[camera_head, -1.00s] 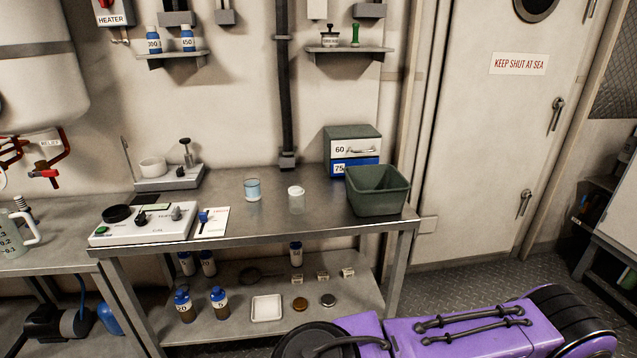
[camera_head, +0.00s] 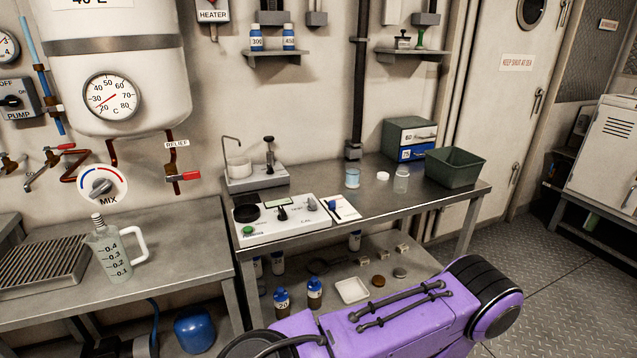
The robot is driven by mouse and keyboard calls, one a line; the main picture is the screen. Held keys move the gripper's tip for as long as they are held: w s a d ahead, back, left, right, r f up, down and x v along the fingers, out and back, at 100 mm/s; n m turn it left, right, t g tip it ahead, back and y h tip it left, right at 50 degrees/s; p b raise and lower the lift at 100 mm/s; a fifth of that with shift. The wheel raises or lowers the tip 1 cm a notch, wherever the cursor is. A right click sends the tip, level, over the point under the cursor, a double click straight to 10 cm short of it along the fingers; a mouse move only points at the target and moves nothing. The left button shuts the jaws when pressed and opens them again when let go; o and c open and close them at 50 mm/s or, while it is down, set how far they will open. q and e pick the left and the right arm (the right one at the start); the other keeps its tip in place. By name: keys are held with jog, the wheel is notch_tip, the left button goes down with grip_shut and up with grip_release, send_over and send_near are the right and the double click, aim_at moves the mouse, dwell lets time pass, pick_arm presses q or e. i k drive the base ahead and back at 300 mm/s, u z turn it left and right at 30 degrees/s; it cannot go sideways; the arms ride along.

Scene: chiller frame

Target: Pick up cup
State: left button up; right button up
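Small cups stand on the steel bench (camera_head: 400,205); I cannot tell which one the task means. A clear cup holding pale blue liquid (camera_head: 352,178) stands upright near the middle of the bench. A clear empty-looking cup (camera_head: 401,183) stands to its right, with a small white round piece (camera_head: 383,176) just behind and left of it. A white cup (camera_head: 238,168) sits on a grey device at the bench's left end. Neither of my grippers is in view; only a purple link of my own arm shows at the bottom.
A green bin (camera_head: 455,168) stands at the bench's right end, before a drawer box (camera_head: 411,138). A white control panel (camera_head: 280,220) lies at its front left. A measuring jug (camera_head: 112,250) stands on the left counter (camera_head: 185,245). Bottles stand on the lower shelf.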

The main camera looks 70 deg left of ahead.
aim_at(352, 169)
jog(key=k, duration=0.2)
jog(key=u, duration=1.1)
